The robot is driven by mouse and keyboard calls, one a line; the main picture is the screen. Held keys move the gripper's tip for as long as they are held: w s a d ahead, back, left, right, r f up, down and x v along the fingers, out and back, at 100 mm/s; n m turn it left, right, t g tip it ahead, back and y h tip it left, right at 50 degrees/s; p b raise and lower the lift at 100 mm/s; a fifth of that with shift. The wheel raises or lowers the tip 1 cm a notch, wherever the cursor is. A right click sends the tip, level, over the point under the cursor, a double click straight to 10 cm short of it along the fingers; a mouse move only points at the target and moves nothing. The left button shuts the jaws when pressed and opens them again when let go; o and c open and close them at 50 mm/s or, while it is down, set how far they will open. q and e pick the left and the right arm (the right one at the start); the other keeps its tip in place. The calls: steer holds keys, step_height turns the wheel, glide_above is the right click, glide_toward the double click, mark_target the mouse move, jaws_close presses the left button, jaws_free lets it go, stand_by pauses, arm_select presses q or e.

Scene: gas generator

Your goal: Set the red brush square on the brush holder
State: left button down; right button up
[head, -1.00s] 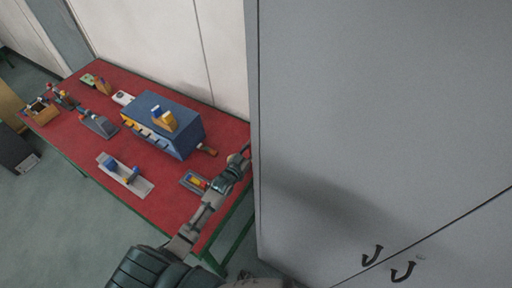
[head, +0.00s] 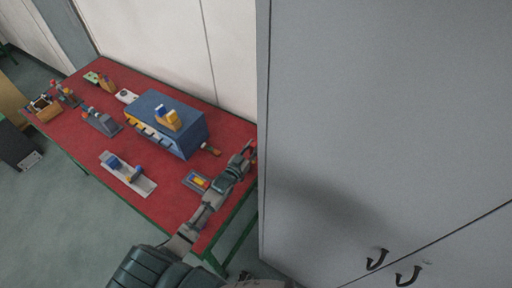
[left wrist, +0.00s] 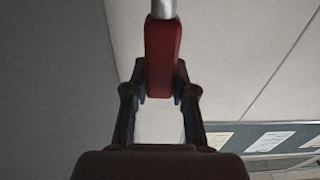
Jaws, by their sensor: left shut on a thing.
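My left gripper (head: 248,152) is above the right end of the red table, close to the grey cabinet. In the left wrist view, its two fingers (left wrist: 161,98) are shut on the red brush (left wrist: 162,55). Its red body stands upright between the fingertips, with a pale metal part at the top edge of the picture. In the head view only a small red bit of it shows beside the fingers (head: 254,151). My right gripper is not in view.
A blue box (head: 188,143) with yellow parts stands mid-table. A small grey tray (head: 188,179) with coloured pieces lies near my left arm. The tall grey cabinet (head: 380,120) stands close on the right. Bare table surrounds the plate.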

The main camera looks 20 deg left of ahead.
mark_target(251, 153)
arm_select(q)
step_height(251, 153, down, 3)
steer(key=shift+a+r+b, duration=0.1)
steer(key=shift+r+b, duration=0.1)
steer(key=shift+b, duration=0.55)
steer(key=shift+f, duration=0.15)
steer(key=shift+a+f, duration=0.15)
steer(key=shift+a, duration=0.05)
steer(key=shift+a+r+p, duration=0.35)
steer(key=shift+r+p, duration=0.3)
steer(key=shift+r, duration=0.1)
steer(key=shift+d+r+p, duration=0.15)
steer(key=shift+r+p, duration=0.35)
steer(key=shift+r, duration=0.05)
steer(key=shift+d+r+p, duration=0.15)
steer(key=shift+r+p, duration=0.35)
steer(key=shift+r, duration=0.05)
steer(key=shift+f, duration=0.1)
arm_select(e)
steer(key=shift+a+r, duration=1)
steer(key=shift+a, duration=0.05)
arm_select(q)
steer(key=shift+a, duration=0.1)
